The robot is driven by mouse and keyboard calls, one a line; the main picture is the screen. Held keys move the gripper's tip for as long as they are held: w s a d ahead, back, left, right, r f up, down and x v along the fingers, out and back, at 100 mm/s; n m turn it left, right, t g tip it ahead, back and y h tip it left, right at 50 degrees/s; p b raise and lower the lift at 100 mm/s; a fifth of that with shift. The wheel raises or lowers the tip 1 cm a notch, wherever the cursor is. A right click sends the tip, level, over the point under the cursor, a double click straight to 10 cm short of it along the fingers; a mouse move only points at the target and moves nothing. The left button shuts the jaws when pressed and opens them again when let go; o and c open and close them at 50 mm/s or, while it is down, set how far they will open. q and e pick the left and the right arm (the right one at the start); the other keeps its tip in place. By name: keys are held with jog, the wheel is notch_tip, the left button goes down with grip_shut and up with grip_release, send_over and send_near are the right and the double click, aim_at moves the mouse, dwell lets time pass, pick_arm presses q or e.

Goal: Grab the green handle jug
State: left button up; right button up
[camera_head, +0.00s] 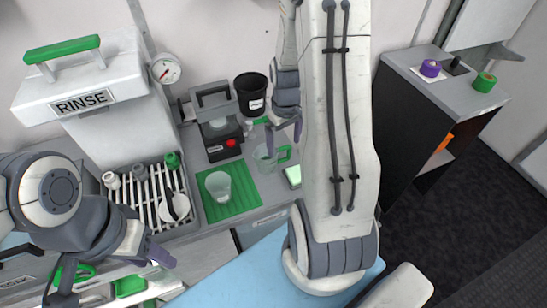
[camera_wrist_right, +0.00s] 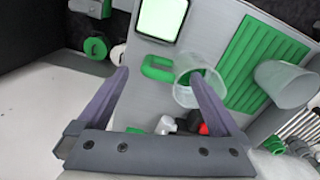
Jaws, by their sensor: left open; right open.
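The clear jug with the green handle (camera_head: 266,160) stands on the grey counter in the head view, right of the green mat. In the right wrist view, the jug (camera_wrist_right: 186,95) is near the right finger, and its green handle (camera_wrist_right: 154,70) shows between the open fingers. My right gripper (camera_head: 284,133) is open, near the jug and apparently above it. Its fingers also frame the right wrist view (camera_wrist_right: 158,75). I cannot tell whether either finger touches the jug. My left gripper (camera_head: 160,254) is open and empty at the lower left, away from the jug.
A clear cup (camera_head: 218,186) stands on the green ribbed mat (camera_head: 236,207). A black and grey machine (camera_head: 212,122) and a black cup (camera_head: 250,92) are behind. A small device with a pale green screen (camera_head: 293,176) lies right of the jug. A RINSE unit (camera_head: 85,85) stands at left.

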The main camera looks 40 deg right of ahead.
aim_at(283, 159)
notch_tip(283, 159, down, 6)
jog(key=shift+r, duration=0.1)
dwell(0.4)
grip_shut()
jog(key=shift+r, duration=0.1)
